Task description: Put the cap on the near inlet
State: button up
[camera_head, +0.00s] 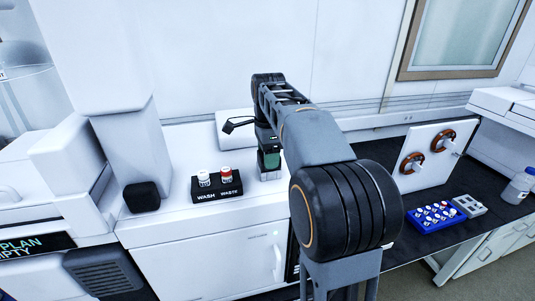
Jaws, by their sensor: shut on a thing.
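My gripper (269,174) is at the end of my arm, low over the white top of the instrument bench (180,150), just right of the wash and waste block. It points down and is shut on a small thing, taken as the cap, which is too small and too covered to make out. My arm and the gripper body cover the area around the fingertips. I cannot make out the near inlet, nor whether the held thing touches anything.
A black WASH/WASTE block (217,187) with two small vials stands left of my gripper. A black rounded block (142,196) is farther left. On the dark bench at right are a blue vial rack (414,227), a grey tray (469,206) and a bottle (518,187).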

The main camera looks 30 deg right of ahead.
jog(key=o, duration=1.2)
jog(key=shift+r+p, duration=0.8)
jog(key=shift+r, duration=4.2)
jog(key=shift+c, duration=0.5)
